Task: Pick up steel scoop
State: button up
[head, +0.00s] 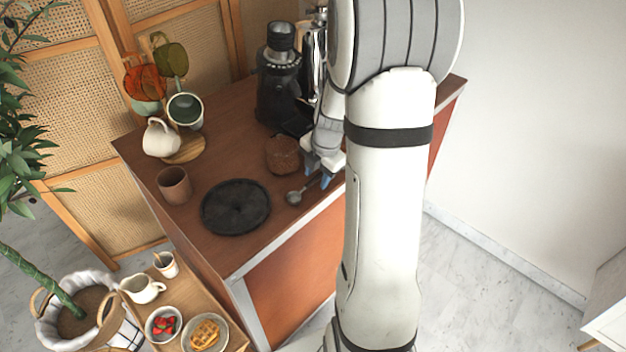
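The steel scoop (295,197) lies on the brown cart top near its front edge, its round bowl to the left and its handle running up to the right. My gripper (318,177) is at the handle end, with its blue fingertips pointing down on or just above the handle. The forearm hides part of the gripper. I cannot tell whether the fingers touch the handle or have closed on it.
A brown jar (283,154) stands just behind the scoop. A black round tray (236,207) lies to its left, with a brown cup (174,185) beyond. A black grinder (279,75) stands at the back. A low wooden table (180,285) holds food below.

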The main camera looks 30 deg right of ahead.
jog(key=shift+f, duration=0.45)
grip_shut()
